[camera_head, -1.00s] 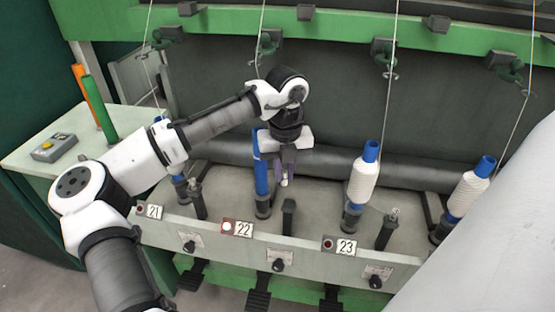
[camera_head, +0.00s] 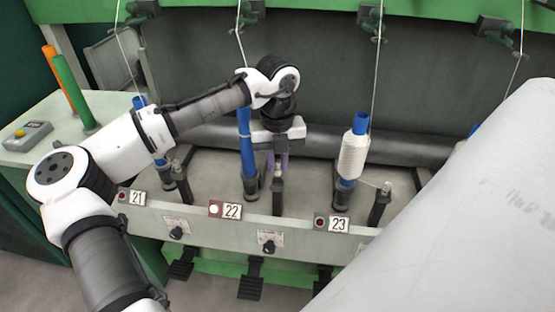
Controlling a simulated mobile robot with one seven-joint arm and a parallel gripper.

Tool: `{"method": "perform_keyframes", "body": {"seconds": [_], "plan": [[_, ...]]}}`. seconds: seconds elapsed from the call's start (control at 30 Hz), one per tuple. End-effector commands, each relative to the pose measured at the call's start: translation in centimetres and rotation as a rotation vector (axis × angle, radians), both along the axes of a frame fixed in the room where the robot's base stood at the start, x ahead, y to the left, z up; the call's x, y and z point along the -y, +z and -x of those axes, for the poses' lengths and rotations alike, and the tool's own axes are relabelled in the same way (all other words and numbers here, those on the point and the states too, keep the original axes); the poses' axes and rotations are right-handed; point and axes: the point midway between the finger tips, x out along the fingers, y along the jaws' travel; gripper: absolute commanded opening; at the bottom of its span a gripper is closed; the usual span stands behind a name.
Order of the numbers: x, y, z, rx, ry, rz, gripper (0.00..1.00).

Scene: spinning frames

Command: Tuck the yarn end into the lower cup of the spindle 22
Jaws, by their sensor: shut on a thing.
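Spindle 22 (camera_head: 247,150) is a bare blue tube standing upright behind the plate marked 22 (camera_head: 231,211). Its dark lower cup (camera_head: 250,188) is at its foot. My gripper (camera_head: 278,164) points down just right of the tube, apart from the cup and above and behind a short dark post (camera_head: 278,195). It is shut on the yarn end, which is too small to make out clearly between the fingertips. The white yarn (camera_head: 240,40) comes down from above and goes behind my wrist.
Spindle 23 carries a white wound bobbin (camera_head: 354,157) to the right, with a dark post (camera_head: 379,206) beside it. Spindle 21 (camera_head: 168,172) is partly behind my arm. A grey rounded surface (camera_head: 470,220) blocks the lower right. A long grey roller (camera_head: 400,146) runs behind.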

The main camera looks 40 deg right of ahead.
Motion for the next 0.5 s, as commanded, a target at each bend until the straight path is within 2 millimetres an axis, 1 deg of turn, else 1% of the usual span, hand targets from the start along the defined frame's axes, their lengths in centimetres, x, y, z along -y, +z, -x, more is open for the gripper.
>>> {"method": "perform_keyframes", "body": {"seconds": [0.03,0.5], "plan": [[0.0,-0.6,0.0,0.001,0.001,0.000,0.06],[0.0,-3.0,0.0,-0.001,0.000,0.000,0.06]]}}
